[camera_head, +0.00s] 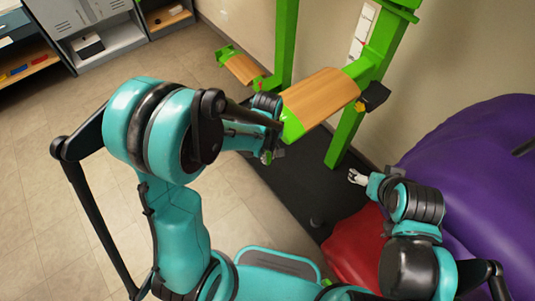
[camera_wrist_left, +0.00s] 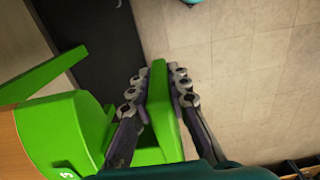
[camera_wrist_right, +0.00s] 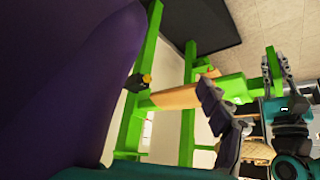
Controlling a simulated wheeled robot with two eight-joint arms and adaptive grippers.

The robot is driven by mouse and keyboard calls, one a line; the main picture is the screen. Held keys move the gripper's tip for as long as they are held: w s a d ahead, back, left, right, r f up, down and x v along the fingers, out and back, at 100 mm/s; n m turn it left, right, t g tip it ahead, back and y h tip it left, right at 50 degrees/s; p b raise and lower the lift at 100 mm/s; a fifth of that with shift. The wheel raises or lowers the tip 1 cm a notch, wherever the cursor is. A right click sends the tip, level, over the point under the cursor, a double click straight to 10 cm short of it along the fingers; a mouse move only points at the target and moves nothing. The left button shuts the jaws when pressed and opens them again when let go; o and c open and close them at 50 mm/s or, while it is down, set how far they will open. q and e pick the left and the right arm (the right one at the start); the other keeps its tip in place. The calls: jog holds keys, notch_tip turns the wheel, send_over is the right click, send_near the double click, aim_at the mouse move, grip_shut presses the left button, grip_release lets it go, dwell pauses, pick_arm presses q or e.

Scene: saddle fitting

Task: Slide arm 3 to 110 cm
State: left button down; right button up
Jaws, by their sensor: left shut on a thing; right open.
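Arm 3 (camera_head: 318,98) is a wooden board with green ends, reaching from a green post (camera_head: 347,135). In the left wrist view the digit 3 shows on its green end (camera_wrist_left: 70,135). My left gripper (camera_wrist_left: 157,92) is shut on the upright green plate (camera_wrist_left: 158,115) at the arm's free end, a finger on each side. In the head view my left wrist partly hides this end. My right gripper (camera_head: 357,178) is open and empty, below and right of the board. A black knob (camera_head: 374,96) sits on the post beside the arm's root; its yellow part (camera_wrist_right: 147,78) shows in the right wrist view.
Another wooden arm (camera_head: 242,68) is on the rack farther left. A large purple form (camera_head: 475,150) with a red part (camera_head: 355,245) fills the right side, close to my right arm. A dark mat (camera_head: 330,190) lies under the rack. Tiled floor (camera_head: 95,200) is open at left.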

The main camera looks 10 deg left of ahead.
pick_arm(q)
notch_tip(320, 180, up, 10)
jog(key=p, duration=0.6)
jog(key=c, duration=1.4)
grip_release()
jog(key=shift+c, duration=0.2)
notch_tip(320, 180, up, 12)
